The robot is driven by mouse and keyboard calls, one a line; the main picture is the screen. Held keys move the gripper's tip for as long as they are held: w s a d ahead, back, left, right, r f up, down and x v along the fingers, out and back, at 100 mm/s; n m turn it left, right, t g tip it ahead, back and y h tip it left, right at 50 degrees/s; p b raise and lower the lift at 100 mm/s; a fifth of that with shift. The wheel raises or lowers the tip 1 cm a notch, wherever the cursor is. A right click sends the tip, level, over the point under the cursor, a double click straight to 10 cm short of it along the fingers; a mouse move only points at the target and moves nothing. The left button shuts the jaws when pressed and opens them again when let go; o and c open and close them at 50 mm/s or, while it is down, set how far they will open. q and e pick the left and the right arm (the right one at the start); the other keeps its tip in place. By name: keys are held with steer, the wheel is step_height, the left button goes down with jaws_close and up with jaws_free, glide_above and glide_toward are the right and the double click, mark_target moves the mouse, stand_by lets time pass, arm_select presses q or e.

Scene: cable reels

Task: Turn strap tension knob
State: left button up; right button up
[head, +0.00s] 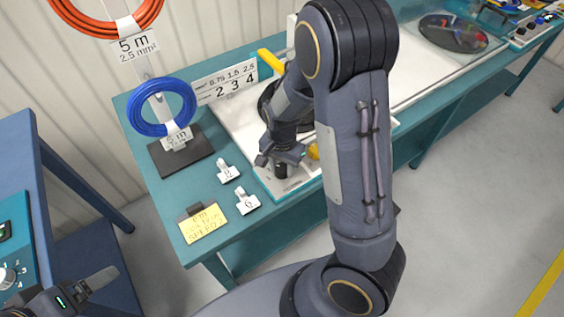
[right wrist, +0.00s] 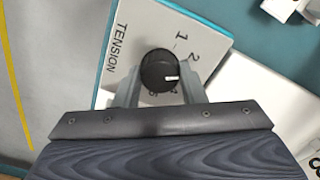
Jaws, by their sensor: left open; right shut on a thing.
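The strap tension knob (right wrist: 158,70) is a round black knob on a white panel lettered TENSION (right wrist: 116,48). Its white pointer line points to the right in the right wrist view. The figures 1 and 2 show beside it, and other marks are partly hidden by the knob and fingers. My right gripper (right wrist: 161,82) has one finger on each side of the knob and is shut on it. In the head view the dark knob (head: 281,171) shows below my right gripper (head: 280,158). My left gripper (head: 85,290) is open and empty at the lower left, only partly in view.
On the teal bench (head: 148,185) stand a blue cable coil (head: 160,125) on a dark stand, small white tags (head: 228,172) and a yellow note (head: 203,224). An orange coil (head: 100,30) hangs behind. A blue table (head: 50,160) with a dial panel stands at the left.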

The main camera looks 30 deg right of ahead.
mark_target(282, 168)
steer(key=m+p, duration=0.2)
steer(key=m, duration=0.3)
steer(key=shift+m, duration=0.4)
stand_by(0.3)
steer(key=o, duration=1)
step_height(282, 168, up, 8)
steer(key=shift+f+p, duration=0.1)
steer(key=shift+p, duration=0.5)
